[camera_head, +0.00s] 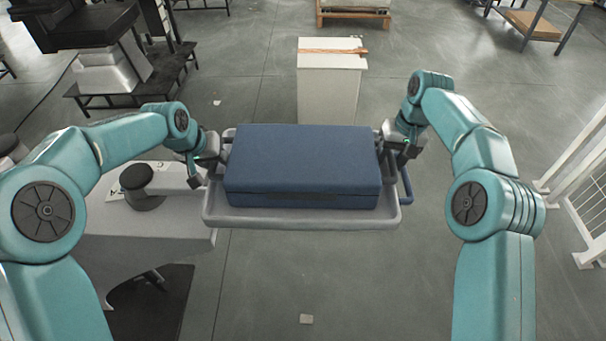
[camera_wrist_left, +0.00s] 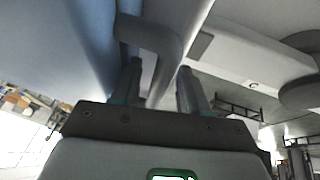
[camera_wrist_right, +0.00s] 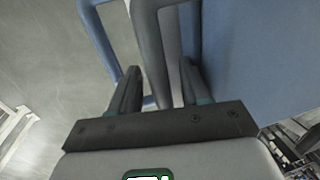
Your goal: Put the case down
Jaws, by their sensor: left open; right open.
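A dark blue case (camera_head: 300,160) lies flat and level on a grey tray (camera_head: 300,223) in the middle of the head view. My left gripper (camera_head: 214,158) is at the case's left side. In the left wrist view its open fingers (camera_wrist_left: 157,80) stand on either side of a grey handle (camera_wrist_left: 165,45). My right gripper (camera_head: 394,147) is at the case's right side. In the right wrist view its open fingers (camera_wrist_right: 158,82) stand on either side of another grey handle (camera_wrist_right: 150,45). A blue bar (camera_wrist_right: 98,45) runs outside it.
A grey table (camera_head: 150,222) with a dark round stool-like object (camera_head: 143,190) is at the left, close to the tray. A white cabinet (camera_head: 330,95) stands behind the tray. White railings (camera_head: 585,190) are at the far right. The floor in front is mostly clear.

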